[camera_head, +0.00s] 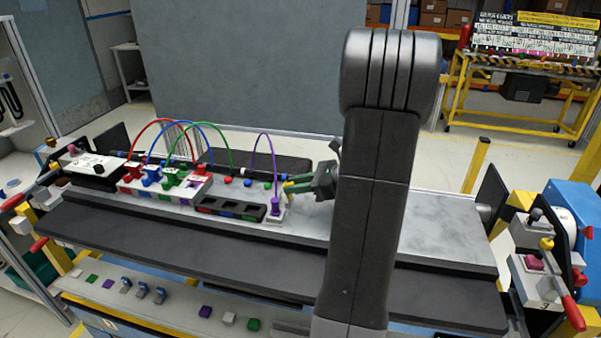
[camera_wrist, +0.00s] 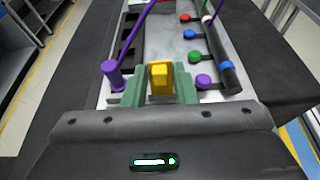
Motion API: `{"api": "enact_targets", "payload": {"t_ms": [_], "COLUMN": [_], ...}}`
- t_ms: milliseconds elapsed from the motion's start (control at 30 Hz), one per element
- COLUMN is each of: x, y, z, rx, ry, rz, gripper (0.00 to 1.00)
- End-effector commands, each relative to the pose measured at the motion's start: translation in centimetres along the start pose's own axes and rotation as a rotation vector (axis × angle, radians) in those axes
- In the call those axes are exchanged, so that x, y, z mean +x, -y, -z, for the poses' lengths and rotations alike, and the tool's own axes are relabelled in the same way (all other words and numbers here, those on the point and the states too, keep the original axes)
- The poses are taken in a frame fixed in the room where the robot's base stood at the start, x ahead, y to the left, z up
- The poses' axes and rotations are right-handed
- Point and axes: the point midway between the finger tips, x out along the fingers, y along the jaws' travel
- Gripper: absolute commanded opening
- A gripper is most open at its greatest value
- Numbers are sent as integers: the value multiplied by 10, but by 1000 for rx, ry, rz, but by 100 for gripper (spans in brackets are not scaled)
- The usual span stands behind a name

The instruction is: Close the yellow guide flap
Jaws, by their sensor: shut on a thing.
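The yellow guide flap (camera_wrist: 160,78) shows in the wrist view between the green fingers of my gripper (camera_wrist: 158,84), upright and close to the end of the dashboard module. My gripper is shut on it. In the head view my gripper (camera_head: 300,186) reaches in from the right, beside the purple plug (camera_head: 275,208), and the flap is too small there to make out clearly. The purple plug also stands just left of the fingers in the wrist view (camera_wrist: 112,75). My arm hides part of the bench behind it in the head view.
The module carries red, blue, green and purple cables (camera_head: 231,150) and a black socket block (camera_head: 230,208). The grey bench top (camera_head: 440,235) is clear on the right.

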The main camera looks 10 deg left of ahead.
Motion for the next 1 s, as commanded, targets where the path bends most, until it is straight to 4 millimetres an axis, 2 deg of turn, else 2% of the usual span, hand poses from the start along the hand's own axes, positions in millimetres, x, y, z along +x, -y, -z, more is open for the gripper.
{"api": "enact_targets", "payload": {"t_ms": [33, 200, 1000], "x": [0, 7, 47], "y": [-1, -1, 0], "z": [-12, -15, -12], "rx": [-1, -2, -7], "ry": [-47, -209, -951], "rz": [-4, -4, -3], "gripper": [2, 2, 2]}}
